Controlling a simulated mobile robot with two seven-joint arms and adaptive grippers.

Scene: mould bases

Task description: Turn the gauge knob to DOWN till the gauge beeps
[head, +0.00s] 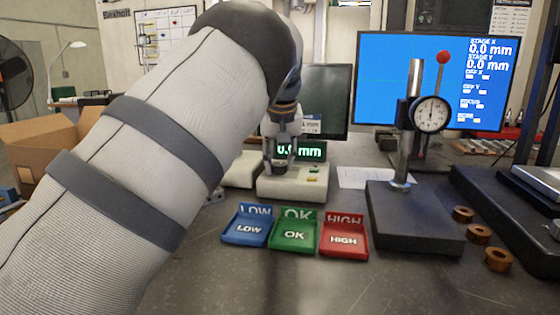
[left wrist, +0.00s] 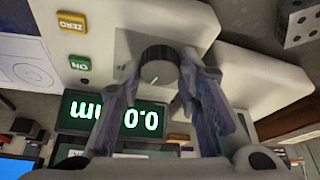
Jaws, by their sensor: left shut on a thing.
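The digital gauge (head: 292,186) is a pale box on the bench with a green lit display (head: 312,151) reading 0.0 mm. In the left wrist view the gauge body (left wrist: 185,22) appears upside down, with a yellow ZERO button (left wrist: 71,22), a green ON button (left wrist: 80,63) and the same display (left wrist: 85,112), partly covered by a finger. The round dark-rimmed knob (left wrist: 158,68) has a grey face with a pale mark. My left gripper (head: 281,166) is shut on the knob, one finger at each side in the left wrist view (left wrist: 156,88). The DOWN label cannot be made out.
Blue LOW (head: 247,230), green OK (head: 294,236) and red HIGH (head: 343,239) trays stand in front of the gauge. A dial indicator stand (head: 415,222) is to the right, beside several copper-coloured rings (head: 478,234). A blue-screen monitor (head: 385,70) stands behind.

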